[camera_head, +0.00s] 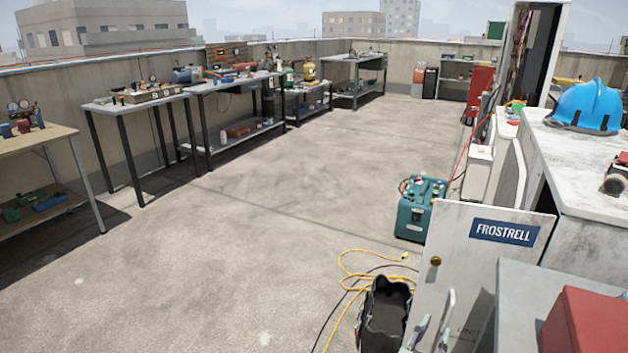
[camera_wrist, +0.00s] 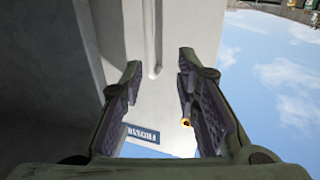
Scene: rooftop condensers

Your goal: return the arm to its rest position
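My gripper (camera_wrist: 158,72) is open in the wrist view, its two dark-padded fingers apart with nothing held between them. Beyond the fingers is a white panel (camera_wrist: 160,105) with a blue FROSTRELL label (camera_wrist: 143,134). In the head view, the gripper's fingertips (camera_head: 432,325) show at the bottom edge, in front of the same white panel (camera_head: 455,275). The panel stands open and its blue label (camera_head: 504,232) faces me. The rest of my arm is out of the head view. I cannot tell whether the fingers touch the panel.
A black open bag (camera_head: 384,318) and a yellow cord (camera_head: 345,285) lie left of the panel. A teal machine (camera_head: 420,208) stands behind it. A red box (camera_head: 585,325) and a blue hard hat (camera_head: 588,107) are at right. The middle floor is clear; workbenches line the left wall.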

